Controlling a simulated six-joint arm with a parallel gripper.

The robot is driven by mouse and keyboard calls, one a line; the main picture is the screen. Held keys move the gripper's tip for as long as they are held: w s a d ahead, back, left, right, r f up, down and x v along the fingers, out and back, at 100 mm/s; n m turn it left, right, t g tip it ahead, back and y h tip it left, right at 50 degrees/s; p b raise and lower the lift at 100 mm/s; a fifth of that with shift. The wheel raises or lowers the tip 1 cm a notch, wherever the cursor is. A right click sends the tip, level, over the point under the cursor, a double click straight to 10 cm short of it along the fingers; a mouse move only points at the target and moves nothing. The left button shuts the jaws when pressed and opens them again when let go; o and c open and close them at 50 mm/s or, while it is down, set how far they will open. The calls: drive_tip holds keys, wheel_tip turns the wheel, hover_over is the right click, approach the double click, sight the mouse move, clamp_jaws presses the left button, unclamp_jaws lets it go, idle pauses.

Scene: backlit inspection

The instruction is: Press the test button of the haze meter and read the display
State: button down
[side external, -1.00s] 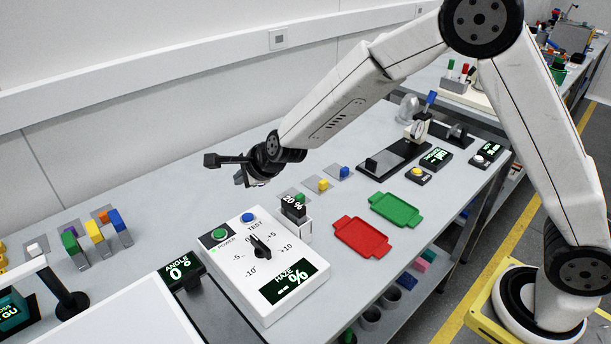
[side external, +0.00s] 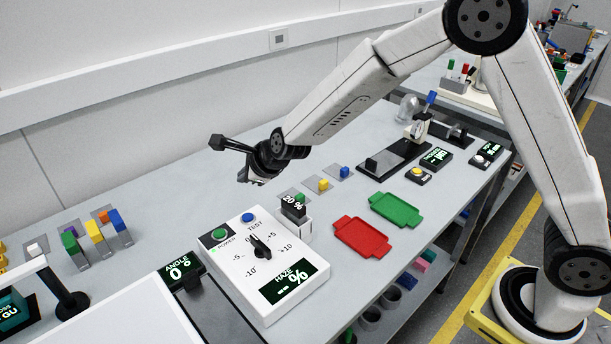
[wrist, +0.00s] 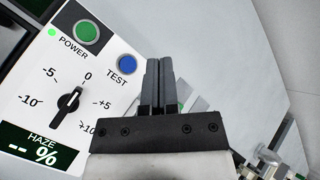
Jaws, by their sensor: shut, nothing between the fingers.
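The white haze meter (side external: 240,276) stands on the bench with a blue TEST button (side external: 248,217), a green POWER button (side external: 219,233) and a black knob (side external: 261,246). The blue button also shows in the wrist view (wrist: 127,64), left of my fingers. The HAZE display (side external: 287,281) reads "-- %", and so does the wrist view (wrist: 36,148). A small green light (wrist: 52,32) is lit beside POWER. My gripper (side external: 243,179) is shut and empty, above the bench behind the meter; its fingers also show in the wrist view (wrist: 158,66).
A small stand reading 20 % (side external: 294,204) is close to the meter's right edge. An ANGLE display (side external: 179,270) reads 0° at its left. A red tray (side external: 361,237) and a green tray (side external: 396,210) lie to the right. The bench behind the meter is mostly clear.

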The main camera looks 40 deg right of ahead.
sight(251, 217)
drive_tip(key=shift+f, duration=0.1)
drive_tip(key=shift+f, duration=4.25)
drive_tip(key=shift+f, duration=0.85)
drive_tip(key=shift+r, duration=0.8)
idle(0.3)
drive_tip(key=shift+r, duration=2.55)
drive_tip(key=shift+s, duration=0.1)
